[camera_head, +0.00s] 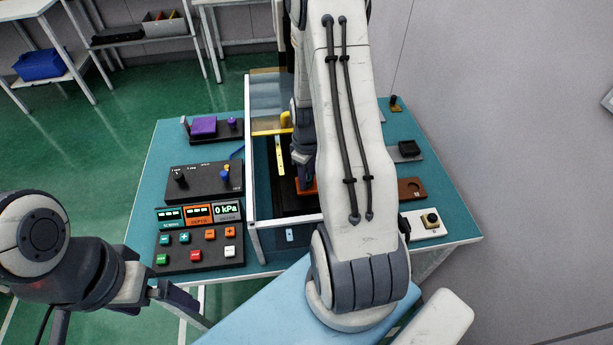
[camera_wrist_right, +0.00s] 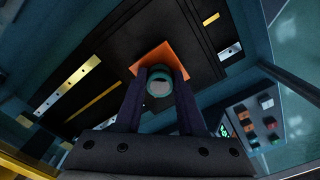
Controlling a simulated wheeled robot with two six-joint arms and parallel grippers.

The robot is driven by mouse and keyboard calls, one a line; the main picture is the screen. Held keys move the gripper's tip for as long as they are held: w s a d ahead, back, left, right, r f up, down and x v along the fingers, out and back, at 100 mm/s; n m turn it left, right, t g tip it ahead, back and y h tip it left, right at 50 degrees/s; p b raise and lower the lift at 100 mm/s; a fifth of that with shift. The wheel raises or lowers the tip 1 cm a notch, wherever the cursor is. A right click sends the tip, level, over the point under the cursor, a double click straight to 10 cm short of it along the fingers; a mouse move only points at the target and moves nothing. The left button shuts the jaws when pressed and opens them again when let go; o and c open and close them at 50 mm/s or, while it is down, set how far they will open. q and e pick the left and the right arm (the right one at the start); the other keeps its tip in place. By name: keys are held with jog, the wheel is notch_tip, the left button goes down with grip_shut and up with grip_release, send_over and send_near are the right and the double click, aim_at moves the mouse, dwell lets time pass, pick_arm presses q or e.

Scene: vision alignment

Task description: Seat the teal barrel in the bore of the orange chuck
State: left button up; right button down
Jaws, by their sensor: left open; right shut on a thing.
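My right gripper (camera_wrist_right: 159,100) is shut on the teal barrel (camera_wrist_right: 160,76), whose round end faces the camera in the right wrist view. The orange chuck (camera_wrist_right: 160,56) shows just behind the barrel there, and its bore is hidden. I cannot tell whether the barrel is inside the bore or only in front of it. In the head view the right gripper (camera_head: 303,172) points down at the chuck (camera_head: 306,188), partly hidden by my right arm. My left gripper (camera_head: 180,303) is open and empty at the lower left, off the table's front edge.
A clear-walled frame (camera_head: 250,205) with a yellow bar (camera_head: 272,128) surrounds the work spot. A button panel (camera_head: 200,252) and displays reading 0 kPa (camera_head: 228,211) stand to its left. A brown block (camera_head: 411,189) and a white switch box (camera_head: 427,222) stand to the right.

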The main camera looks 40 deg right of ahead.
jog(key=c, duration=0.5)
grip_release()
jog(key=shift+f, duration=0.1)
notch_tip(320, 180, up, 12)
jog(key=b, duration=0.1)
jog(key=s+a+r+n, duration=0.1)
jog(key=s+a+r, duration=0.15)
jog(key=a, duration=0.85)
jog(key=s+a+r+n, duration=0.1)
jog(key=a+r, duration=0.2)
jog(key=a, duration=0.7)
jog(key=shift+n+y, duration=0.5)
jog(key=shift+n, duration=0.3)
jog(key=s+a, duration=0.3)
jog(key=s, duration=0.1)
jog(key=s+a+r, duration=0.1)
jog(key=s+a, duration=0.2)
jog(key=s, duration=0.1)
jog(key=s+a, duration=0.4)
jog(key=shift+s+r, duration=0.3)
jog(key=shift+s, duration=0.05)
